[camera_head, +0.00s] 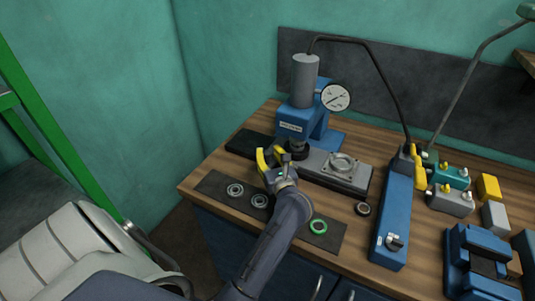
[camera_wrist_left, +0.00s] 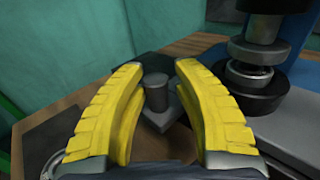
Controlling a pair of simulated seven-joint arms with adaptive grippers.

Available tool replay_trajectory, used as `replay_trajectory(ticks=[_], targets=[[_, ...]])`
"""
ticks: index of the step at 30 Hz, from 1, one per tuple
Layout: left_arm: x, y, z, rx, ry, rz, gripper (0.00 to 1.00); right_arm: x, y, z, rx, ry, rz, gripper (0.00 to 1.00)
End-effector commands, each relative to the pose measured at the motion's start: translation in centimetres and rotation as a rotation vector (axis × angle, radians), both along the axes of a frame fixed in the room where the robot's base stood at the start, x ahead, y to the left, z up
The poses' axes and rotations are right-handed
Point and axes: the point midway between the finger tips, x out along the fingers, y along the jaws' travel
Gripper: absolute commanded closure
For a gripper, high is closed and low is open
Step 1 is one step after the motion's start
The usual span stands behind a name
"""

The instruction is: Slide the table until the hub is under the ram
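The blue press (camera_head: 305,118) stands at the back of the workbench, with its dark ram (camera_head: 298,147) pointing down. In the left wrist view the ram (camera_wrist_left: 265,28) is at the upper right, above a metal ring on a dark round base (camera_wrist_left: 258,92). My left gripper (camera_head: 268,158) is in front of the press, its yellow fingers apart. A grey upright knob (camera_wrist_left: 155,92) shows between the fingers, with gaps on both sides. My right gripper is out of view.
A dark mat (camera_head: 215,185) in front holds metal rings and a green ring (camera_head: 318,226). A small dark ring (camera_head: 362,208) lies beside it. A blue hand pump (camera_head: 394,215), coloured blocks (camera_head: 488,187) and a blue vise (camera_head: 478,255) fill the right side. A pressure gauge (camera_head: 336,97) projects from the press.

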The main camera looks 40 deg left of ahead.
Motion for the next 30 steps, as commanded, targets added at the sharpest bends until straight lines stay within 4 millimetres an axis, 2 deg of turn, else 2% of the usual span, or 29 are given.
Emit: replay_trajectory(ticks=[1, 5, 14, 30], targets=[[0.0, 0.0, 0.0, 0.0, 0.0, 0.0, 0.66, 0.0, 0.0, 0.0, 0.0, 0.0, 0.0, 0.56], [0.0, 0.1, 0.0, 0.0, 0.0, 0.002, 0.52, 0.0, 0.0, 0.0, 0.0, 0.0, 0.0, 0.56], [-0.3, 0.0, 0.0, 0.0, 0.0, 0.004, 0.52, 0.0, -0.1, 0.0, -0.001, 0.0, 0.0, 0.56], [-4.1, -5.1, 0.0, 0.001, 0.001, 0.002, 0.52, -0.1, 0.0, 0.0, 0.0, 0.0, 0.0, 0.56]])
